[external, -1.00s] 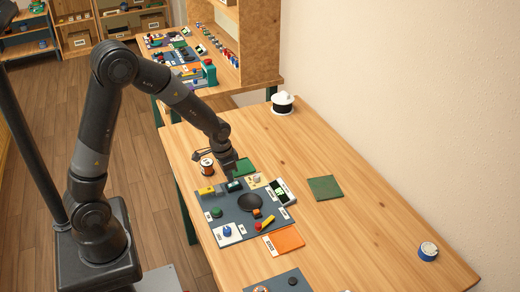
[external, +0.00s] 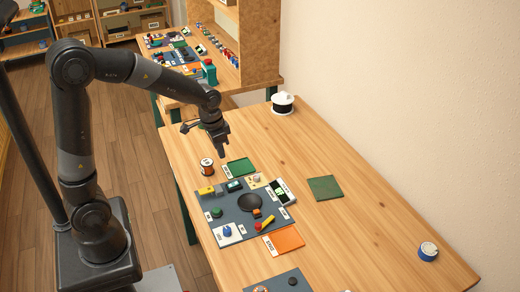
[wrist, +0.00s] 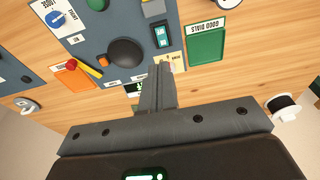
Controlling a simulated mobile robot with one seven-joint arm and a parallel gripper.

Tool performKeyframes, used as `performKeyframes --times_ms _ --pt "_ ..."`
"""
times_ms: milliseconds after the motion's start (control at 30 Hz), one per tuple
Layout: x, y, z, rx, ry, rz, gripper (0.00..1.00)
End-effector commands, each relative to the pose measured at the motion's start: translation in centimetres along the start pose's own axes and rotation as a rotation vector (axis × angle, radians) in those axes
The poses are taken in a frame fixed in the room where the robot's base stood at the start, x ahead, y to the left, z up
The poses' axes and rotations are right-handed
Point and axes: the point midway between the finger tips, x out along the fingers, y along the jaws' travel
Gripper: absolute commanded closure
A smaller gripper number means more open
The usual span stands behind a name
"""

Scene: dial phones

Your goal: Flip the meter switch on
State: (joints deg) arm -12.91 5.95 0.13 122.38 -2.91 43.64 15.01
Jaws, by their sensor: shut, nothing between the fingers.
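The rocker switch (external: 235,185), dark with a teal-green rocker, sits at the far edge of the grey panel (external: 229,205). It also shows in the wrist view (wrist: 162,36), just beyond my fingertips. Which way its rocker is tipped is too small to tell. The meter (external: 282,192), with a dark display and a greenish patch, stands at the panel's right corner; my fingers partly hide it in the wrist view. My gripper (external: 223,154) is shut and empty, raised above the table beyond the panel, apart from the switch.
A green GOOD DIALS tray (external: 241,166) and a wire spool (external: 207,167) lie beyond the panel. The table's right side is mostly clear.

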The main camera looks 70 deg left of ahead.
Motion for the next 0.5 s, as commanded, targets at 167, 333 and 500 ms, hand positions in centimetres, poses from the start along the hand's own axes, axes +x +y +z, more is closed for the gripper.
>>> performKeyframes --times_ms 167,333,500 --pt "0.0 0.1 -0.6 0.001 0.018 -0.001 1.0" --pt "-0.1 0.0 -1.6 -0.001 0.048 -0.002 1.0" --pt "0.0 0.0 -1.6 0.0 0.047 -0.002 1.0"
